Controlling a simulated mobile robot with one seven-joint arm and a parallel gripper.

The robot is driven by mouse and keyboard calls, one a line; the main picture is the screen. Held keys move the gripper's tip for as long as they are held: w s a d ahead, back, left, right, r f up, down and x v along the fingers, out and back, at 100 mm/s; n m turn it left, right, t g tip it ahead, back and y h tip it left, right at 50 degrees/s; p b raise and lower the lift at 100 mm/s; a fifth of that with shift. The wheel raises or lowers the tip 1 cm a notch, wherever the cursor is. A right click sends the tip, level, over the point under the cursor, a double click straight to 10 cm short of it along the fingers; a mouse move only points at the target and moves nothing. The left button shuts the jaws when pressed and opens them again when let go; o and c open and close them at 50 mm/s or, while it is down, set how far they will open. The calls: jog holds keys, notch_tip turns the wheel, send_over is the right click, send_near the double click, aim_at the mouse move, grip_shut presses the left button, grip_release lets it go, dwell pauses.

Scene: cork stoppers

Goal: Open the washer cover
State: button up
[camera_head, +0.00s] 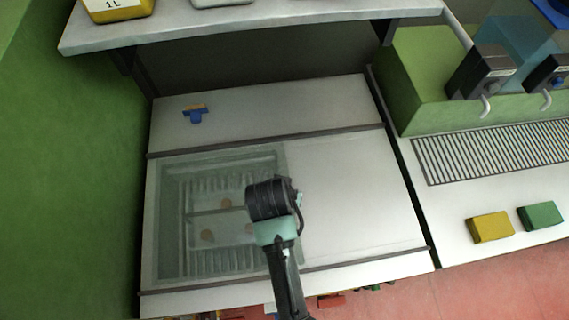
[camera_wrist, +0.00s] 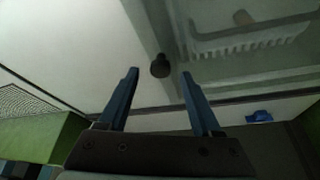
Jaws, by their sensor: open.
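The washer cover (camera_head: 172,180) is a see-through greyish panel lying flat over the sunken washer at the left of the white counter; it looks closed. It also shows in the wrist view (camera_wrist: 235,78). A dark round knob (camera_wrist: 160,66) stands at the cover's edge in the wrist view. My gripper (camera_wrist: 160,72) is open, with its two blue fingers on either side of the knob; I cannot tell whether they reach down to its height. In the head view my arm hides the fingers and the knob. Cork stoppers (camera_head: 207,236) lie inside, beneath the cover.
A blue and orange tool (camera_head: 195,114) lies on the counter behind the cover. A shelf (camera_head: 250,27) overhangs the back. At the right are a green machine (camera_head: 420,80), a drain grille (camera_head: 490,150), a yellow block (camera_head: 490,227) and a green block (camera_head: 540,216). The counter right of the cover is clear.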

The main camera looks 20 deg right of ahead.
jog(key=shift+x, duration=1.1)
jog(key=shift+w, duration=0.1)
grip_shut()
dwell(0.6)
